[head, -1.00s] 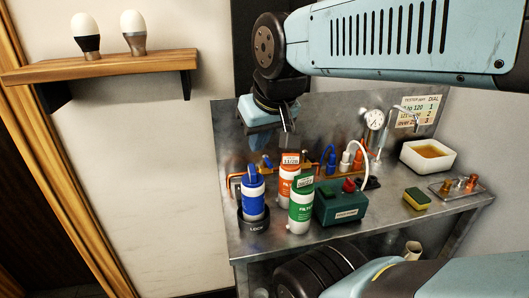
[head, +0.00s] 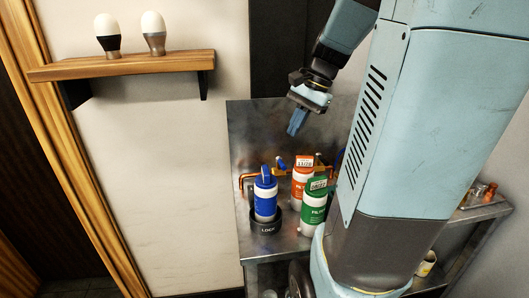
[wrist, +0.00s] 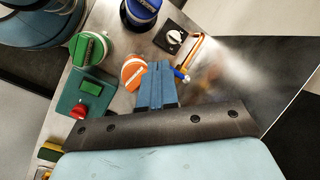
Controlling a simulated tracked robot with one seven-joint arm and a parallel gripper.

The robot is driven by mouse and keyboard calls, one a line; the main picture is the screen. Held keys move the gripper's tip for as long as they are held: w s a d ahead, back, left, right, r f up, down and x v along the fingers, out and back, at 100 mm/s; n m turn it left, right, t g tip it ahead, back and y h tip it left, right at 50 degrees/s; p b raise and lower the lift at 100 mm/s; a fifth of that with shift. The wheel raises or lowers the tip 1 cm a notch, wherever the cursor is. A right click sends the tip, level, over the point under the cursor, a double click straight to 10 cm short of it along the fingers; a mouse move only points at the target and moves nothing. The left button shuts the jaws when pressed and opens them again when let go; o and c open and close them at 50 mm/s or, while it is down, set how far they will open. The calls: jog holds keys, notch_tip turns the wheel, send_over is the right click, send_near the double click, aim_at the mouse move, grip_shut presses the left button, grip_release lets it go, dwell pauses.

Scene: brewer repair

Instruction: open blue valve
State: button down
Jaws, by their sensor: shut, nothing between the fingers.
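The blue valve handle (head: 281,162) sits on a copper pipe (head: 249,179) at the back of the metal bench. In the wrist view a small blue and white part (wrist: 181,75), likely this handle, shows beside the pipe, just right of my fingertips. My gripper (head: 293,131) is shut and empty, pointing down above and behind the bottles, apart from the valve in the head view. In the wrist view its blue fingers (wrist: 159,70) are together, and I cannot tell their height above the handle.
A blue bottle (head: 265,203) stands in a dark holder marked LOCK (head: 265,229). An orange-labelled bottle (head: 301,182) and a green one (head: 314,214) stand close by. A green box (wrist: 84,94) with a red knob is near. My arm hides the bench's right part.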

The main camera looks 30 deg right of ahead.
aim_at(281, 163)
jog(key=w+d+f+m+y, duration=0.1)
jog(key=w+d+f+m, duration=0.1)
jog(key=d, duration=0.5)
jog(key=w+d+f+m+y, duration=0.2)
jog(key=d+f+m, duration=0.2)
jog(key=d+m, duration=0.2)
jog(key=shift+d+f+m+t+y, duration=0.2)
jog(key=shift+d+m+t+y, duration=0.15)
jog(key=shift+d, duration=0.25)
jog(key=shift+w, duration=0.1)
jog(key=a+r+x, duration=0.1)
jog(key=x, duration=1.2)
jog(key=shift+w+a+r, duration=0.2)
jog(key=shift+w+a, duration=0.1)
jog(key=shift+a, duration=0.1)
jog(key=shift+d+m, duration=0.1)
jog(key=shift+m, duration=0.15)
